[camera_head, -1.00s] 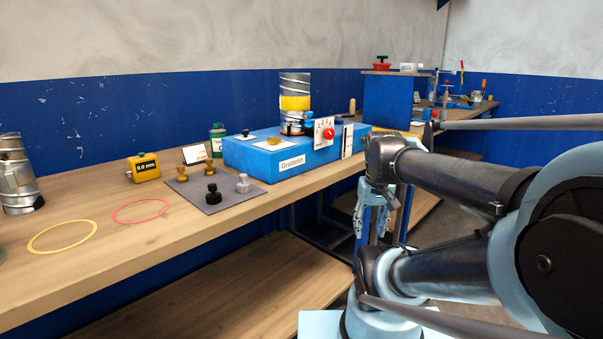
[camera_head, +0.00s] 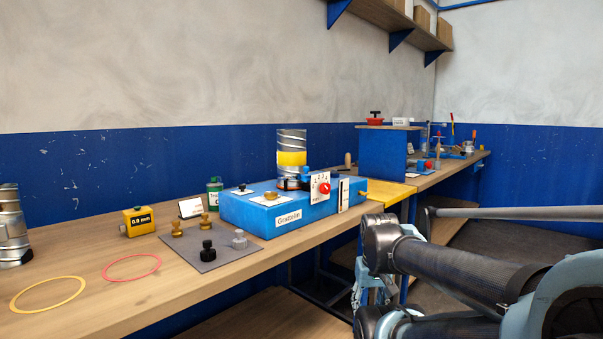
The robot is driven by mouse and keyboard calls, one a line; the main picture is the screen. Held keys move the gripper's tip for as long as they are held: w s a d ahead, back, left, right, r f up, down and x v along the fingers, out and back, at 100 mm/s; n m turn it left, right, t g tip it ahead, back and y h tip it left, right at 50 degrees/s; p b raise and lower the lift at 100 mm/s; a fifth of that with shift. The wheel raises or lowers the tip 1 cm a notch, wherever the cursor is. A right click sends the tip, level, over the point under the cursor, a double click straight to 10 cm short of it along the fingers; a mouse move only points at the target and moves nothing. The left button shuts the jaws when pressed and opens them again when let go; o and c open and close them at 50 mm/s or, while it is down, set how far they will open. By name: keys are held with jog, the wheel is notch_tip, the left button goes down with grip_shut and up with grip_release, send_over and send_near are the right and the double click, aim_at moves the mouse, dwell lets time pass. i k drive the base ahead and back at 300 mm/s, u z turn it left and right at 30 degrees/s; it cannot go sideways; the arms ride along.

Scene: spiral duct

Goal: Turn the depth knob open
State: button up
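A blue box (camera_head: 240,212) on the bench carries several knobs. A red knob (camera_head: 324,188) sits on a white upright plate with markings at its front right. A brass knob (camera_head: 271,196) lies on a white card on its top, and a small black knob (camera_head: 242,187) is on another card behind. I cannot read which one is the depth knob. My arm reaches in at the right, apart from the box; I cannot make out my gripper's fingers.
A grey mat (camera_head: 208,258) holds loose brass, black and grey knobs. A yellow block (camera_head: 138,221), a red ring (camera_head: 131,267) and a yellow ring (camera_head: 47,293) lie to the left. A metal duct (camera_head: 12,232) stands at far left. A blue stand (camera_head: 383,157) rises behind.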

aim_at(325, 187)
jog(key=u, duration=0.5)
jog(key=k, duration=1.05)
jog(key=z, duration=0.7)
